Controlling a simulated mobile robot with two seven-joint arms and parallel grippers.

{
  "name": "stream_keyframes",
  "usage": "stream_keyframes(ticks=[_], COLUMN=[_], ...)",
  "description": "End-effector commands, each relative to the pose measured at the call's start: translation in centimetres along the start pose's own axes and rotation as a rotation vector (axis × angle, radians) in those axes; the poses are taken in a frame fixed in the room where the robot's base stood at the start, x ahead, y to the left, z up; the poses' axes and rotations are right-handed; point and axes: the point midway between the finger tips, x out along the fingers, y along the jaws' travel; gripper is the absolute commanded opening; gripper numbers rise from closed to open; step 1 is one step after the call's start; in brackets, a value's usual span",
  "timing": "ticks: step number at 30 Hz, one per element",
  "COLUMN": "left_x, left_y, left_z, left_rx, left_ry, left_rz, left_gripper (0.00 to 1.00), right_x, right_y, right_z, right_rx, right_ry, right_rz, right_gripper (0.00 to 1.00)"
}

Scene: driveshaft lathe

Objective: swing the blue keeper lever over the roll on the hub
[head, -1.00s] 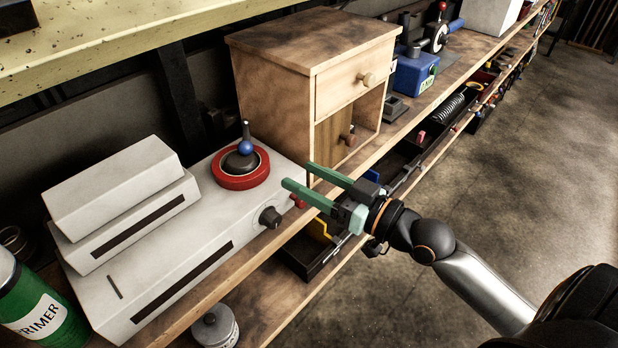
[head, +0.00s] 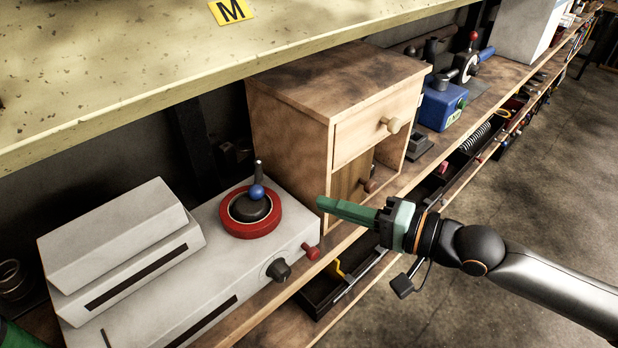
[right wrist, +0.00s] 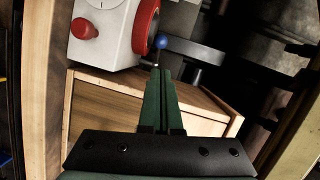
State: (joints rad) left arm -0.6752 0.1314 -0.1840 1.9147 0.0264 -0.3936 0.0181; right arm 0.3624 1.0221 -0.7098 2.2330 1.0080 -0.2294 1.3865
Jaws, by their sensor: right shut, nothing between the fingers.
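A red roll (head: 250,228) lies flat around a dark hub (head: 250,207) on top of a pale machine. A blue ball (head: 257,191) with a short grey stub above it stands upright at the hub's middle. In the right wrist view, the blue ball (right wrist: 162,43) and the red roll (right wrist: 146,26) show just beyond the fingertips (right wrist: 157,72).
A wooden cabinet (head: 290,120) stands close behind my right gripper. A yellowish shelf (head: 150,60) overhangs the back of the bench. The machine has a dark knob (head: 279,270) and a red button (head: 312,252) at its right end. A blue device (head: 440,103) stands farther right.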

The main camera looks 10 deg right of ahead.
Motion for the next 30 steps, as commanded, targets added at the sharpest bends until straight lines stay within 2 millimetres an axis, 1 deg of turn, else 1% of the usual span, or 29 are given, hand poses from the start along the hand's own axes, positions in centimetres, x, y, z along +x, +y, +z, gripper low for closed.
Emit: stream_keyframes(ticks=[4, 8, 11, 21, 25, 30], left_x=[-0.1, -0.3, -0.5, -0.9, -0.9, -1.0], left_y=[0.0, 0.1, 0.1, 0.1, 0.1, 0.1], left_z=[-0.1, -0.1, -0.2, -0.6, -0.7, -0.7], left_rx=[0.0, -0.001, -0.001, -0.001, -0.001, -0.001], left_ry=[-0.001, -0.003, -0.004, -0.005, -0.006, -0.006], left_rz=[0.0, 0.0, 0.001, 0.001, 0.001, 0.001], left_gripper=[0.0, 0.0, 0.0, 0.0, 0.0, 0.0], right_x=[0.3, 1.3, 2.5, 7.7, 9.1, 9.9], right_y=[0.1, 0.0, -0.1, 0.0, 0.1, 0.2], right_z=[-0.1, 0.0, 0.0, 0.1, 0.0, 0.0], right_rx=[0.04, 0.042, 0.041, 0.039, 0.038, 0.038], right_ry=[-0.005, -0.005, -0.005, -0.006, -0.004, -0.005], right_rz=[0.008, 0.005, 0.003, 0.005, 0.006, 0.008], right_gripper=[0.0, 0.0, 0.0, 0.0, 0.0, 0.0])
